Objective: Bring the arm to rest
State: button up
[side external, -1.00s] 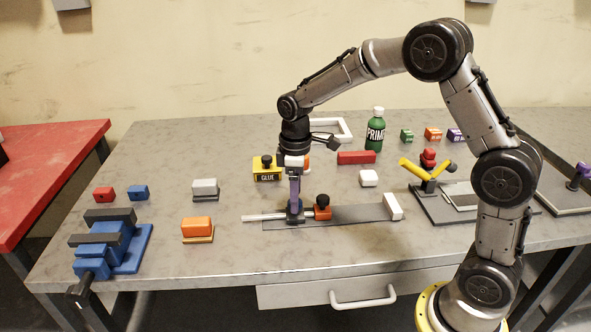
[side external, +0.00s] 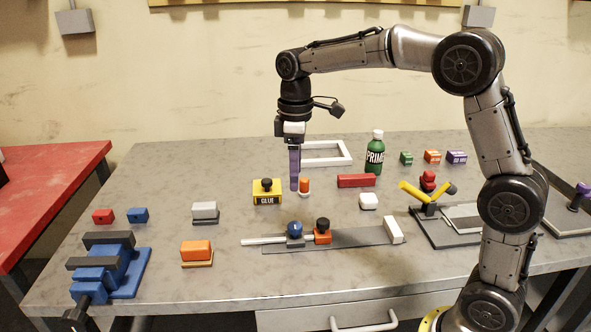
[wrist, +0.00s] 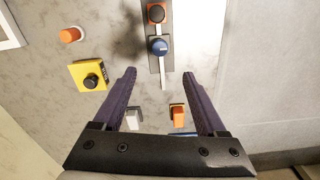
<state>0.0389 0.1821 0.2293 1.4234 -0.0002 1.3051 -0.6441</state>
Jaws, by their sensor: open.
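My gripper (side external: 294,188) hangs pointing down above the grey table, with its purple fingers empty. In the wrist view the two fingers (wrist: 159,73) stand apart with nothing between them. The caravan chassis is a long grey plate (side external: 350,238) with a white rod (side external: 262,240) at its left end. A blue round-topped piece (side external: 295,231) and an orange piece with a black knob (side external: 322,232) sit side by side on it. The blue piece (wrist: 159,46) also shows in the wrist view, beyond the fingertips. My gripper is above and clear of the chassis.
A yellow glue box (side external: 266,193) and an orange-and-white cylinder (side external: 304,186) stand near the gripper in the picture. A red bar (side external: 356,181), green bottle (side external: 375,153) and white frame (side external: 328,153) are behind. A blue vise (side external: 108,268) is at the left front.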

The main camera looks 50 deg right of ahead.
jog(key=s+a+r+m+t, duration=0.15)
jog(key=s+r, duration=0.25)
jog(key=s, duration=0.4)
jog(key=s+r+t, duration=0.2)
jog(key=s+r, duration=0.3)
jog(key=s, duration=0.2)
jog(key=s+f+m+t, duration=0.2)
jog(key=s+f+m, duration=0.3)
jog(key=s+f, duration=0.4)
jog(key=shift+s, duration=0.9)
